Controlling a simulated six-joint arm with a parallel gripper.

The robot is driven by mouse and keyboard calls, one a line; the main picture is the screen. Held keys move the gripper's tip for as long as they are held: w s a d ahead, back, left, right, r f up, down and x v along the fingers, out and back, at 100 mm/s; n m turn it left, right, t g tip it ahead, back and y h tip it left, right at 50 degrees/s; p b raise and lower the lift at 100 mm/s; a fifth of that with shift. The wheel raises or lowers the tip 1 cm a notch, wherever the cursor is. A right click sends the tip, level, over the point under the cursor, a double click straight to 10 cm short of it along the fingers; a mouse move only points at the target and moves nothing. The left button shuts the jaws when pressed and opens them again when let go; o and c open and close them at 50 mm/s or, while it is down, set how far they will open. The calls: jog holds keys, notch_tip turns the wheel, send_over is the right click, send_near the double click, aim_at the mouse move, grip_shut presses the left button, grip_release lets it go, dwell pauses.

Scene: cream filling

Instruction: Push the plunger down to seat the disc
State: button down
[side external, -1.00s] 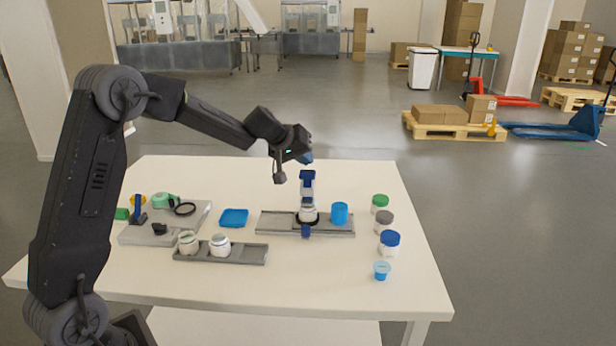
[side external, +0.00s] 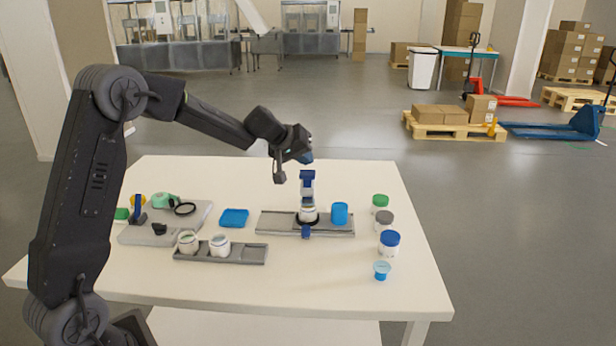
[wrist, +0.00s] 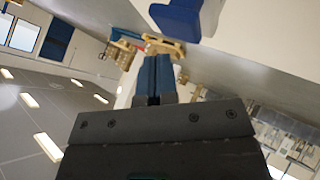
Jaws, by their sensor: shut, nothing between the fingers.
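The plunger (side external: 307,176) has a blue top and stands upright over a white jar (side external: 308,213) on a grey tray (side external: 269,225). Its blue part also seems to show at the top of the wrist view (wrist: 186,18). My gripper (side external: 307,157) is above the plunger head, apart from it by a small gap in the side view. In the wrist view its blue fingers (wrist: 156,72) are together and empty. The disc cannot be made out; it may be hidden inside the jar.
A blue cup (side external: 340,213) stands right of the jar on the same tray. Two white jars sit in a front tray (side external: 250,256). Lidded jars, one blue-capped (side external: 389,240), stand at right. A blue square dish (side external: 234,217) and a grey tool board (side external: 193,232) are left.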

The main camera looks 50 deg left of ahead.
jog(key=shift+f, duration=0.15)
dwell(0.4)
jog(key=shift+f, duration=0.35)
jog(key=shift+f, duration=0.9)
dwell(0.9)
jog(key=shift+r, duration=1.4)
notch_tip(320, 180, up, 6)
dwell(0.5)
